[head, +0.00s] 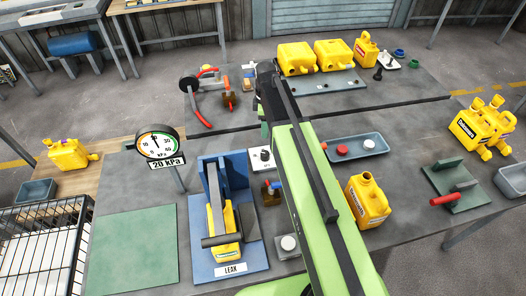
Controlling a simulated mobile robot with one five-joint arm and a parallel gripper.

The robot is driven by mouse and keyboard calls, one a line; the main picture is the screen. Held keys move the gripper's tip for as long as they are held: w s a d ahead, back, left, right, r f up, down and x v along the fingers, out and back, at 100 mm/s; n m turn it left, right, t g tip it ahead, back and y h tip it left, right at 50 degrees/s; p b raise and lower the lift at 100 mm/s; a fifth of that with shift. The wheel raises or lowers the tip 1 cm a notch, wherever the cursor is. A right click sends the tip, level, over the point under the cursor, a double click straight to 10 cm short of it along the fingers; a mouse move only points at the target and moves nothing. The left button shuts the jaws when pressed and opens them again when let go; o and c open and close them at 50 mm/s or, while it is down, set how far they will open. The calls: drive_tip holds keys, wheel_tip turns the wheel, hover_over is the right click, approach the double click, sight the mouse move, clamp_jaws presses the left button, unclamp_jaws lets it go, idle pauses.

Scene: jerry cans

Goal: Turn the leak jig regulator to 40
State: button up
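The blue leak jig (205,225) stands on the bench left of my arm, with a LEAK label on its front edge. A small yellow jerry can (217,222) sits in it under a grey bar. A small white block with a dark knob (264,155) stands behind the jig, close to my arm; it looks like the regulator, but its marks are too small to read. The round gauge (157,142) has its needle nearly upright, above a 20 kPa plate. My gripper (266,69) is at the arm's far end, beyond the knob, dark and seen from behind; its fingers are unclear.
A brass fitting (271,192) and a white round button (288,243) lie between jig and arm. Right of my arm are a tray (372,143) with caps and a yellow can (367,201). A green mat (133,245) at left is bare.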

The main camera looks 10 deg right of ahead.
sight(265, 153)
wheel_tip(265, 153, down, 18)
drive_tip(key=b, duration=1.7)
drive_tip(key=shift+r+b, duration=0.2)
drive_tip(key=shift+b, duration=0.15)
drive_tip(key=shift+r, duration=0.1)
drive_tip(key=shift+c, duration=0.3)
